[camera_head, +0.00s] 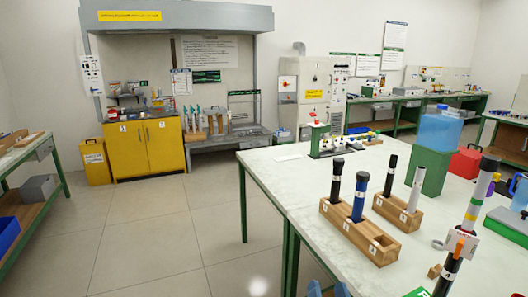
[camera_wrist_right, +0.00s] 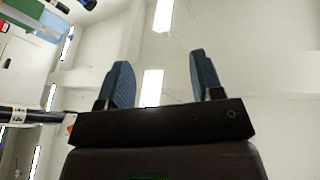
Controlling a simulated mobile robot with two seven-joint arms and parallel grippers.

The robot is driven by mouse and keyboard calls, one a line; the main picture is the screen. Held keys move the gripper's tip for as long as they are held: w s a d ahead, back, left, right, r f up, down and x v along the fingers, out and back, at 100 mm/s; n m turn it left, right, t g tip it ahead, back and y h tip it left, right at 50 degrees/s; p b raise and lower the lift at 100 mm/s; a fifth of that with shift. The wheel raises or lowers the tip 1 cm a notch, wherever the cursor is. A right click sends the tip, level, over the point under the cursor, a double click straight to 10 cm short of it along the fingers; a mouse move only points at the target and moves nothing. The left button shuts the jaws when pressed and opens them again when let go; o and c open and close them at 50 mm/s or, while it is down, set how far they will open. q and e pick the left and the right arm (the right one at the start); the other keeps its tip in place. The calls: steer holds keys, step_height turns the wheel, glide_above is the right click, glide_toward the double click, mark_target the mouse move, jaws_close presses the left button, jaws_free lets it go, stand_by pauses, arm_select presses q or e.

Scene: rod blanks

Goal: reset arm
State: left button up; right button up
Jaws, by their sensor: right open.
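My right gripper (camera_head: 327,290) shows only by its blue fingertips at the bottom edge of the head view, low in front of the table. In the right wrist view my right gripper (camera_wrist_right: 162,82) is open, with nothing between its two blue fingers, and it points up toward the ceiling. My left gripper is in neither view. A front wooden block (camera_head: 383,252) holds a black rod (camera_head: 336,180) and a blue rod (camera_head: 360,197). Behind it, a second wooden block (camera_head: 388,208) holds a black rod (camera_head: 390,175) and a white rod (camera_head: 415,190).
The white table (camera_head: 310,220) has a green frame. A tall banded rod (camera_head: 478,205) stands tilted at the right in a white and orange holder (camera_head: 461,244). A green block with a blue container (camera_head: 440,130) stands behind. The floor (camera_head: 170,230) to the left is clear.

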steer(key=s+d+f+n+g, duration=0.2)
steer(key=s+d+f+g, duration=0.3)
steer(key=s+f, duration=0.5)
steer(key=s+d+f+n+g+h, duration=0.1)
steer(key=s+d+f+n+g, duration=0.1)
steer(key=s+d+f+g, duration=0.3)
steer(key=s+d+f, duration=0.4)
steer(key=s+f, duration=0.1)
steer(key=s, duration=0.2)
steer(key=shift+f, duration=0.1)
